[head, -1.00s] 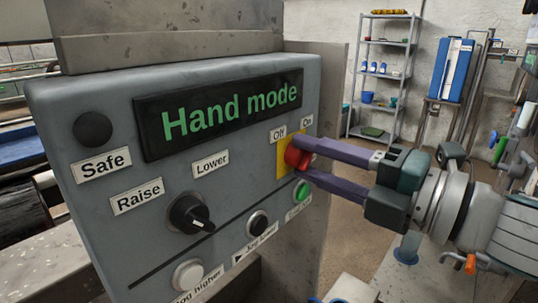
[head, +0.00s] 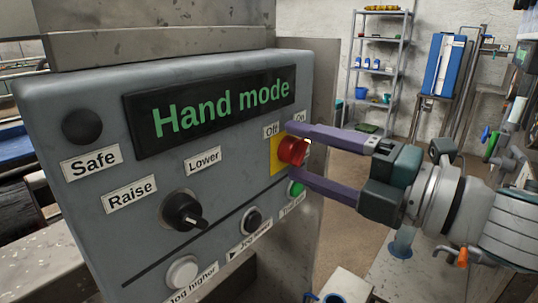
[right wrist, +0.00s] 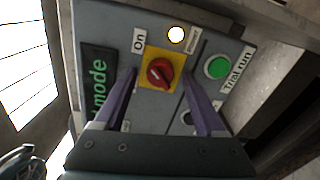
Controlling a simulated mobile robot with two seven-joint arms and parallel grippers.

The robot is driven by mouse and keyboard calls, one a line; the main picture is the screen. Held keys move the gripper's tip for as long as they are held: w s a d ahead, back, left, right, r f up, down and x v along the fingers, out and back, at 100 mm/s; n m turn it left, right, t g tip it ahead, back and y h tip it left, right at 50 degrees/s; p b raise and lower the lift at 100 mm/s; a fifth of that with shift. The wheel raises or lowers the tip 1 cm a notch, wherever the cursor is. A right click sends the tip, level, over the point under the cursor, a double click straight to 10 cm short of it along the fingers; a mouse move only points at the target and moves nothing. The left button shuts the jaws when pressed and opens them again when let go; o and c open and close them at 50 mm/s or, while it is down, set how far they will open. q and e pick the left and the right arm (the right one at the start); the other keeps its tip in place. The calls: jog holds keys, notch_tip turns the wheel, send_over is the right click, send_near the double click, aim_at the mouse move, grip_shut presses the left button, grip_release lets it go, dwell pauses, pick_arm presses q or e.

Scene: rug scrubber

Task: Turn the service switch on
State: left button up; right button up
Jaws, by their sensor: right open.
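The service switch, a red rotary knob (head: 292,150) on a yellow plate (head: 276,155), sits at the right end of the grey control panel (head: 60,230). "Off" (head: 271,131) and "On" (head: 300,117) labels are above it. My right gripper (head: 291,151) is open, with one purple finger above the knob and one below it in the head view. In the right wrist view the red knob (right wrist: 160,72) shows between the spread fingers (right wrist: 160,82), with visible gaps. A small lit lamp (right wrist: 176,35) is beside the yellow plate. My left gripper is not in view.
A green button (head: 296,188) marked "Trial run" is close below the lower finger. A black selector (head: 183,211) and other buttons are further left. The display (head: 210,110) reads "Hand mode". Shelves (head: 380,70) stand far behind.

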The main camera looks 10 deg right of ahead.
jog(key=b+v, duration=0.2)
jog(key=v, duration=0.7)
jog(key=shift+s+d, duration=0.25)
jog(key=shift+s, duration=0.1)
